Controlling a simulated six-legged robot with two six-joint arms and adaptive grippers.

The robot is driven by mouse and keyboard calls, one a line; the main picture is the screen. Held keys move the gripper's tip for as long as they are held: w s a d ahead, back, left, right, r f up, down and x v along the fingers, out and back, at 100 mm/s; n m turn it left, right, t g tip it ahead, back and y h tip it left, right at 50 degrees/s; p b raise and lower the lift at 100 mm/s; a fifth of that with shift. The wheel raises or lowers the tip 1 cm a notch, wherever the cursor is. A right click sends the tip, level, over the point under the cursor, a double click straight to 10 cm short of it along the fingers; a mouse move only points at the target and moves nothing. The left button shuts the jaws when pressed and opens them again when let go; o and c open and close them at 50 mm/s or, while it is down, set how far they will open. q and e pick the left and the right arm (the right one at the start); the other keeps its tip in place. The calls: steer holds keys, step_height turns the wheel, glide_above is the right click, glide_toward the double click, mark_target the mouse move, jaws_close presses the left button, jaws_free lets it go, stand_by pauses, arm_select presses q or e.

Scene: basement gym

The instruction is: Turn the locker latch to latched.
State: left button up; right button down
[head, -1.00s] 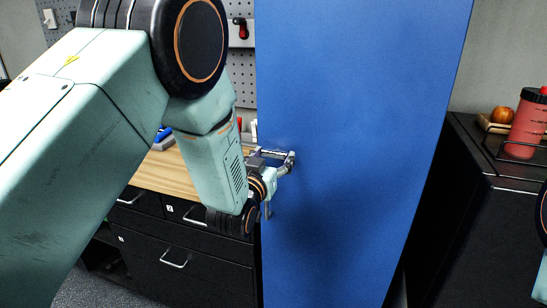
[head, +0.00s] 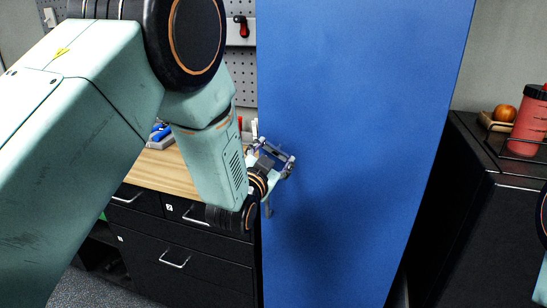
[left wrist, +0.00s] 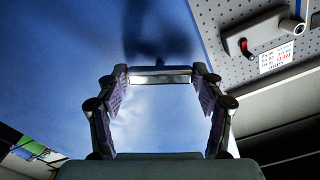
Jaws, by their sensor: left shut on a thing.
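The tall blue locker door (head: 360,120) fills the middle of the head view and the left part of the left wrist view (left wrist: 60,70). The latch is a short silver bar (left wrist: 160,77) close to the door face near its left edge. My left gripper (head: 275,153) is shut on this latch, with one fingertip at each end of the bar in the left wrist view. In the head view the gripper is tilted, its upper-left finger higher than its lower-right one. The latch's mount is hidden by the gripper. My right gripper is out of view.
A wooden workbench (head: 165,172) with black drawers (head: 165,255) stands left of the locker, below a grey pegboard (head: 243,80). A black cabinet (head: 480,225) at right carries a red bottle (head: 529,122) and an apple (head: 504,113).

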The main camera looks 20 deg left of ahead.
arm_select(q)
steer(key=m+b, duration=0.1)
steer(key=m, duration=0.5)
steer(key=m+b, duration=0.2)
steer(key=m, duration=0.4)
steer(key=shift+m, duration=0.3)
stand_by(0.4)
steer(key=o, duration=1.2)
steer(key=shift+c, duration=0.2)
steer(key=s, duration=1.2)
steer(key=shift+a, duration=0.2)
steer(key=w, duration=1.2)
steer(key=shift+d, duration=0.2)
